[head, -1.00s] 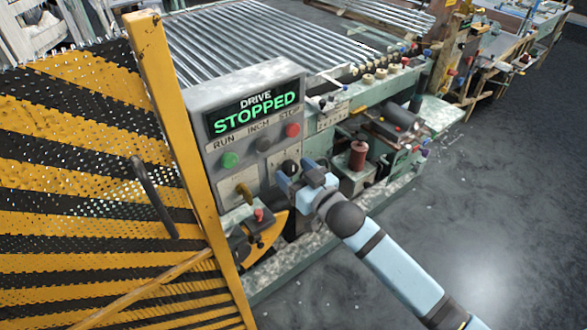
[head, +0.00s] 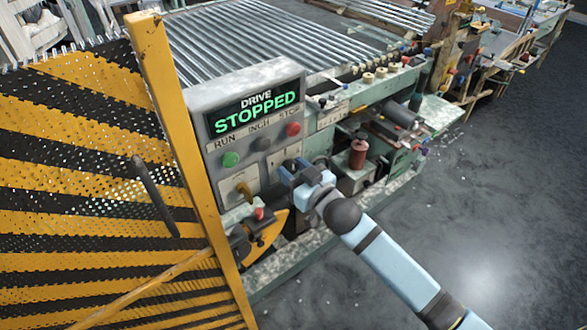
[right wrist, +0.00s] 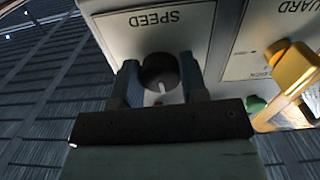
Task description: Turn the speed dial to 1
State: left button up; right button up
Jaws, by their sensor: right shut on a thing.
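The speed dial (right wrist: 158,72) is a dark round knob with a white mark on a pale plate labelled SPEED, upside down in the right wrist view. Its mark points toward the bottom of that view. My right gripper (right wrist: 160,80) has one finger on each side of the dial and is shut on it. In the head view my right gripper (head: 292,172) is at the lower right of the grey control box (head: 197,120) and largely covers the dial. No scale numbers are readable around the dial. My left gripper is not in view.
The box's display reads DRIVE STOPPED (head: 255,113). Below it are a green button (head: 230,159), a dark button and a red button (head: 292,129). A yellow key-like switch (right wrist: 295,68) sits beside the dial plate. A striped yellow-black guard (head: 90,190) stands at left.

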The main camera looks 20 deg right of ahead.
jog(key=n+p, duration=0.2)
jog(key=n, duration=0.3)
jog(key=shift+r+n, duration=0.15)
jog(key=shift+n, duration=0.15)
jog(key=n+p, duration=0.1)
jog(key=n, duration=0.3)
jog(key=shift+d+p, duration=0.1)
jog(key=shift+p, duration=0.2)
jog(key=shift+n, duration=1)
jog(key=o, duration=0.9)
